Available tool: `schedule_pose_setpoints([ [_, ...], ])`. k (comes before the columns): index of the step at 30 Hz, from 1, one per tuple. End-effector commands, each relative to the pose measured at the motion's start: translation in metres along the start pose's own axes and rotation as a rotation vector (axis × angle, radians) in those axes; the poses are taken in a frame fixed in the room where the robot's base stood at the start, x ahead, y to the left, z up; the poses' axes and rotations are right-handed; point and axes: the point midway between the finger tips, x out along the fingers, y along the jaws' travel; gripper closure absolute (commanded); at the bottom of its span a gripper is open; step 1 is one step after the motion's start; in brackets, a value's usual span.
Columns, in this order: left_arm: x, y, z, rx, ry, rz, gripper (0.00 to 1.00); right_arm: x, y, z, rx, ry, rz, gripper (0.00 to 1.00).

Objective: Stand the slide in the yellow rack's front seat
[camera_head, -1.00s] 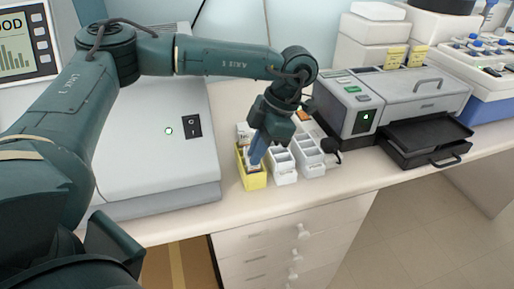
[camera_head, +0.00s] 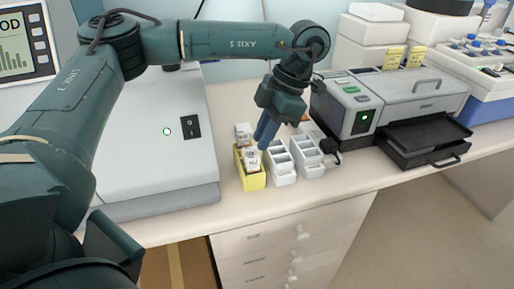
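The yellow rack (camera_head: 254,181) stands on the bench beside the large white machine. A pale slide with dark marks (camera_head: 251,159) shows inside the rack, standing up out of it. Another pale, marked piece (camera_head: 243,132) shows just behind the rack. My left gripper (camera_head: 262,146) points down with its blue fingers just above and right of the slide. The fingers look apart from the slide, but the gap between them is too small to make out. The exact seat of the slide cannot be told. My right gripper is not in view.
Two white racks with open compartments (camera_head: 283,178) (camera_head: 312,171) stand right of the yellow rack. A grey printer-like device (camera_head: 345,108) with a black tray (camera_head: 425,143) is farther right. The bench's front strip (camera_head: 225,213) is clear.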

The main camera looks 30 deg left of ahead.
Motion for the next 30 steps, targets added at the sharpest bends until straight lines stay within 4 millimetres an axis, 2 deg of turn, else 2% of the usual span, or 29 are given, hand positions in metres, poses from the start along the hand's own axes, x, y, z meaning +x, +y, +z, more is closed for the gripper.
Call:
schedule_pose_setpoints([
  [1, -0.012, 0.0, 0.001, 0.0, -0.004, 0.001, 0.83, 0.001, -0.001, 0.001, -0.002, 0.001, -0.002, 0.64],
  [7, -0.053, 0.0, 0.0, 0.001, -0.002, 0.001, 0.83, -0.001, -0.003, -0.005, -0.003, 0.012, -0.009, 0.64],
  [12, -0.072, 0.0, 0.0, 0.001, 0.0, 0.001, 0.83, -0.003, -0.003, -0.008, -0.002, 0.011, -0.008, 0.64],
  [21, -0.075, 0.0, 0.0, 0.002, 0.001, -0.001, 0.83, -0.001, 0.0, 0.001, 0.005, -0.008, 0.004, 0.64],
  [30, -0.075, 0.0, 0.0, 0.001, 0.001, -0.001, 0.83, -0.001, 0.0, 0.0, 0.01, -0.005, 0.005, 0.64],
])
